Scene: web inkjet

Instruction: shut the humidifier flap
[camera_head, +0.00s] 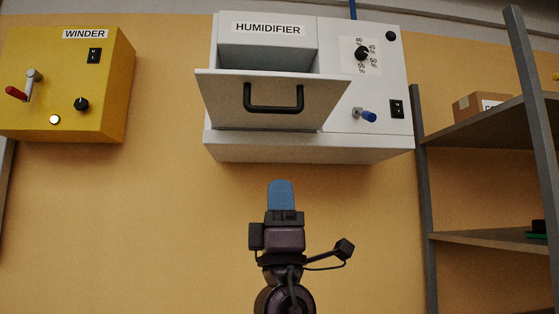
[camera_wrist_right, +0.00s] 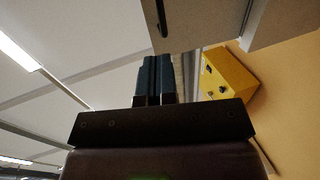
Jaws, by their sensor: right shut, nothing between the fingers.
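The white humidifier (camera_head: 365,85) is mounted on the wall. Its flap (camera_head: 225,97) is open, with its top edge tipped out towards me and a gap showing above it. A black handle (camera_head: 273,108) is on the flap's front face. My right gripper (camera_head: 281,195) points up below the humidifier, with its blue fingers shut and empty. It appears apart from the flap. In the right wrist view the blue fingers (camera_wrist_right: 154,80) are together, with the black handle (camera_wrist_right: 162,18) beyond them at the top. My left gripper is not in view.
A yellow winder box (camera_head: 65,80) with a red-tipped crank is on the wall at left. A grey shelf rack (camera_head: 480,125) with a cardboard box (camera_head: 480,105) stands at right. The humidifier's blue-tipped lever (camera_head: 366,115) sticks out right of the flap. The wall below is clear.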

